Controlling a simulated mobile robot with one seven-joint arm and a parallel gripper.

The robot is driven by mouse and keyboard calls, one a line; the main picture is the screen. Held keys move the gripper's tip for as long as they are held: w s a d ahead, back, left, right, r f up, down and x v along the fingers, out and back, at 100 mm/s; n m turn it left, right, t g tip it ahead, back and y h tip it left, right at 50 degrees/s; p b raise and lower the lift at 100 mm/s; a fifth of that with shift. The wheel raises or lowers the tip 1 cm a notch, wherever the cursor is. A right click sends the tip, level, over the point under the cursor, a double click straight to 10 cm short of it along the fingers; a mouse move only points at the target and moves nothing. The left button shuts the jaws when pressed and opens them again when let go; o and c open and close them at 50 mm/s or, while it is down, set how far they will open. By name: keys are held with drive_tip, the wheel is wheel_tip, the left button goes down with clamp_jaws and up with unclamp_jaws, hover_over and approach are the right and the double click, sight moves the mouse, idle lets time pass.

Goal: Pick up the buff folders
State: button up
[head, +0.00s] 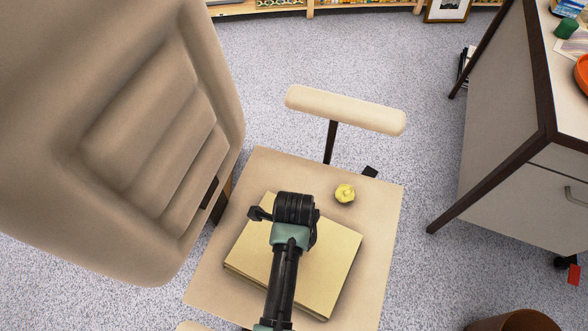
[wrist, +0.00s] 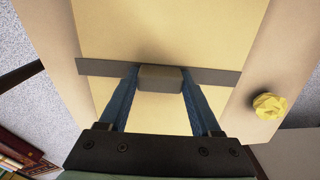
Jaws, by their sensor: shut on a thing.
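The buff folders (head: 337,255) lie as a flat stack on the beige chair seat (head: 382,215) in the head view. My arm reaches over them and hides their middle. In the wrist view the folders (wrist: 165,30) fill the centre, with a grey-brown band across them and a small block on the band. My gripper (wrist: 160,78) has one blue finger on each side of this block and is shut on it. In the head view my fingertips are hidden beneath the wrist. I cannot tell whether the stack is lifted off the seat.
A crumpled yellow ball (head: 345,193) rests on the seat beyond the folders. The chair's backrest (head: 150,130) rises at left, and an armrest (head: 345,109) stands behind the seat. A desk (head: 520,150) is at right, with a brown bin (head: 515,322) below. Carpet lies open between chair and desk.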

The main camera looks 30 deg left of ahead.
clamp_jaws()
drive_tip(key=shift+r, duration=0.15)
